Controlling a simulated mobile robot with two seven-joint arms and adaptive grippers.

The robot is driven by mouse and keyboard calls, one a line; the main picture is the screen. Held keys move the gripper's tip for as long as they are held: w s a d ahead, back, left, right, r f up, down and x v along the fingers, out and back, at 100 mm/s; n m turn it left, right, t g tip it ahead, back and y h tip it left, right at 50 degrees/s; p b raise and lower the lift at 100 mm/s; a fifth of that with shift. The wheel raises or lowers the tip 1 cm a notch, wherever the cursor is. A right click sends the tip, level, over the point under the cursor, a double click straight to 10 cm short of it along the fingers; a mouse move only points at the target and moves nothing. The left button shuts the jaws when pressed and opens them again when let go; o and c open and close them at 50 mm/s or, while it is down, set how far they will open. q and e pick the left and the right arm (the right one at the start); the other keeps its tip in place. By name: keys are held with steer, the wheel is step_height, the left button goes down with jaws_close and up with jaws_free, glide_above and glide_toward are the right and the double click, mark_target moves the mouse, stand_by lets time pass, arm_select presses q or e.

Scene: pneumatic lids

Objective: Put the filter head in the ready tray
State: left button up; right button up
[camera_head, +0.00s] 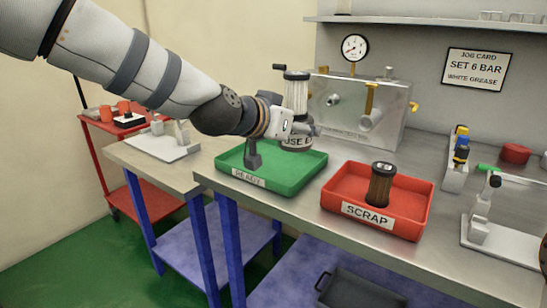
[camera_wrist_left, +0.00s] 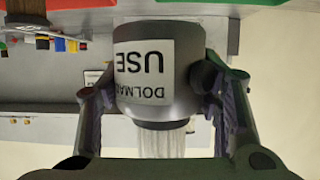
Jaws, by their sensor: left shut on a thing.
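My left gripper (camera_head: 280,142) is over the back part of the green ready tray (camera_head: 232,177), which looks empty. It is shut on the filter head (camera_head: 297,144), a grey cylinder with a white "USE" label and a clear ribbed part upright above it. In the left wrist view the filter head (camera_wrist_left: 190,55) sits between both fingers of the gripper (camera_wrist_left: 160,95), and its label reads upside down. The gripper partly hides it in the head view. I cannot tell whether its base touches the tray. My right gripper is not in view.
A red scrap tray (camera_head: 418,205) holding a dark filter cartridge (camera_head: 381,184) stands to the right. White fixtures (camera_head: 500,238) are at the far right. A red cart (camera_head: 95,155) is at left.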

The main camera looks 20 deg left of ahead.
arm_select(q)
steer(key=w+a+f, duration=0.1)
steer(key=w+f, duration=0.1)
steer(key=w+a+f+b, duration=0.1)
steer(key=w+a+f, duration=0.1)
steer(key=w+a+f+b, duration=0.1)
steer(key=w+a+f, duration=0.1)
steer(key=f, duration=0.1)
steer(key=shift+w+a, duration=0.1)
steer(key=shift+w, duration=0.05)
steer(key=shift+w+a+f+b, duration=0.15)
steer(key=shift+f+b, duration=0.15)
steer(key=shift+f, duration=1.6)
steer(key=o, duration=1.4)
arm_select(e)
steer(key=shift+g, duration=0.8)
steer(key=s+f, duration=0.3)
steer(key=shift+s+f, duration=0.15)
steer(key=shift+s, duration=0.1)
